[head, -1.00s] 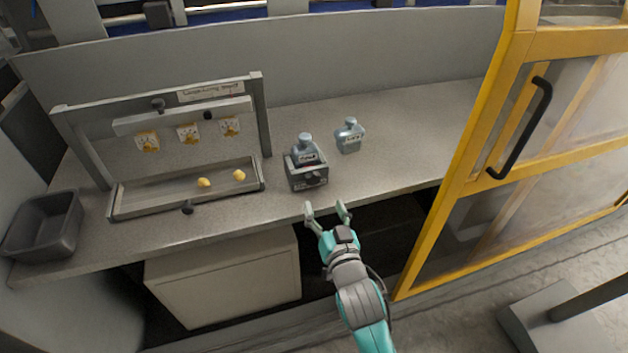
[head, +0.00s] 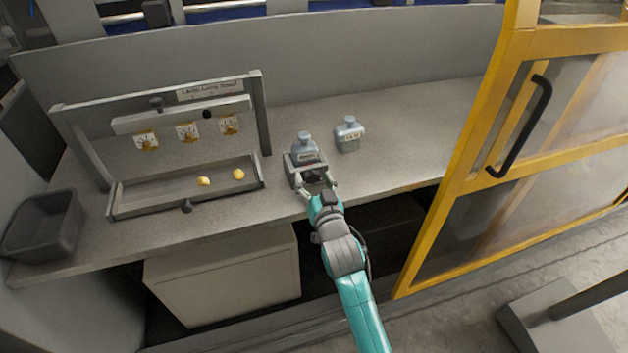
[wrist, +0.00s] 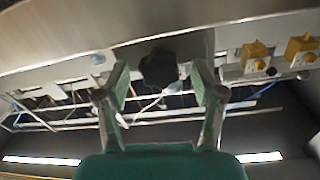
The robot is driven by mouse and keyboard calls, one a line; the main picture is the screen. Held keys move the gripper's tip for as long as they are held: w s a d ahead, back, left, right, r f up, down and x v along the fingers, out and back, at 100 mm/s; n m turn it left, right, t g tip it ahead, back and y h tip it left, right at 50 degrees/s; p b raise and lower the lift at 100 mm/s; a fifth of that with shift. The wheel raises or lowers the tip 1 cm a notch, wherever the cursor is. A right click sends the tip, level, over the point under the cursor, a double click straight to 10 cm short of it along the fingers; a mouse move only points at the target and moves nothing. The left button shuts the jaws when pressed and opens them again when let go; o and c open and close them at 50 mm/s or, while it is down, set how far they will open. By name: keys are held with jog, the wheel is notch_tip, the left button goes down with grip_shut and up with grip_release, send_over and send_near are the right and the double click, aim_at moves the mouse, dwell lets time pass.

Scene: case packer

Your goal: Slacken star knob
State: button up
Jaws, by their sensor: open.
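A small grey holder block (head: 292,170) stands near the bench's front edge with a blue-grey bottle-shaped piece (head: 305,143) seated in it. A dark star knob (wrist: 158,68) shows large in the wrist view, between and just beyond my fingertips. My gripper (head: 318,186) is at the front of the block, its fingers spread to either side of the block's front face. It also shows in the wrist view (wrist: 161,88), open, with a finger on each side of the knob. I cannot tell whether the fingers touch it. In the head view my gripper mostly hides the knob.
A second bottle-shaped piece (head: 349,138) stands right of the block. A metal stand (head: 262,115) with yellow dial pieces and a tray is at left, with a dark bin (head: 42,224) beyond. A yellow-framed door (head: 463,185) bounds the right. The bench between is clear.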

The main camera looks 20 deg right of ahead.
jog(key=c, duration=1.1)
jog(key=shift+c, duration=0.2)
